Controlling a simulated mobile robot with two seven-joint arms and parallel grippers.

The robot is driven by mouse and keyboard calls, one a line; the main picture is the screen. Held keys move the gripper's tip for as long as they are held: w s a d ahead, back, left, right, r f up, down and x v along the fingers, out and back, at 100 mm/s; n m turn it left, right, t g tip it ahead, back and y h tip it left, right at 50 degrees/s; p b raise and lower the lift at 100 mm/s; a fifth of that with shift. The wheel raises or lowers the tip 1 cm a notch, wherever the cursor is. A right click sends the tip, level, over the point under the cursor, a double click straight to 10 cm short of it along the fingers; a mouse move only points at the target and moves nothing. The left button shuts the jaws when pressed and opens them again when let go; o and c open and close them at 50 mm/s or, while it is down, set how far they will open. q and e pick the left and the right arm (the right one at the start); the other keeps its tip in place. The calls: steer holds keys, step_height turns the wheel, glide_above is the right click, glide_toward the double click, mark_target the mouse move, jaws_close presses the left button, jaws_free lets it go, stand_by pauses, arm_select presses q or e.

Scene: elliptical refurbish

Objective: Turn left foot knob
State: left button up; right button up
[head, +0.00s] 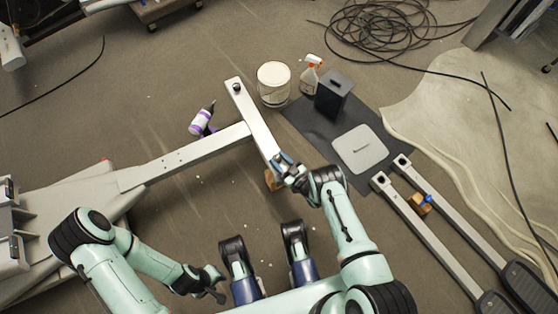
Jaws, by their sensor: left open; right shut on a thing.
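A light grey T-shaped frame lies on the floor, with a crossbar (257,125) at its end. A small dark foot knob (237,89) sits on the crossbar's far end. My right gripper (282,166) is at the crossbar's near end, shut on what appears to be the other foot knob, which the gripper hides. A brown foot piece (270,180) shows under that end. My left gripper (219,285) is open and empty, low over the floor, well apart from the frame.
A white bucket (273,84), a spray bottle (311,74) and a black box (333,93) stand beyond the crossbar. A purple-and-white bottle (202,121) lies by the beam (185,157). Two pedal rails (428,236) lie at right. Coiled cable (385,28) lies at the back.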

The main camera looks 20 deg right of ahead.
arm_select(q)
steer(key=shift+s+f, duration=0.1)
steer(key=shift+s, duration=0.2)
arm_select(e)
steer(key=shift+w+r+n+g+y, duration=0.1)
steer(key=shift+n+g+y, duration=0.45)
steer(key=shift+y, duration=0.25)
steer(key=o, duration=1.1)
steer(key=shift+c, duration=0.2)
arm_select(q)
steer(key=w+r+t+p, duration=0.2)
steer(key=w+r+p, duration=0.1)
steer(key=w, duration=0.4)
steer(key=shift+w+d+r+m+t+p, duration=0.3)
steer(key=shift+d+r, duration=0.1)
steer(key=shift+r, duration=0.3)
arm_select(e)
steer(key=v, duration=1.3)
steer(key=shift+d, duration=0.1)
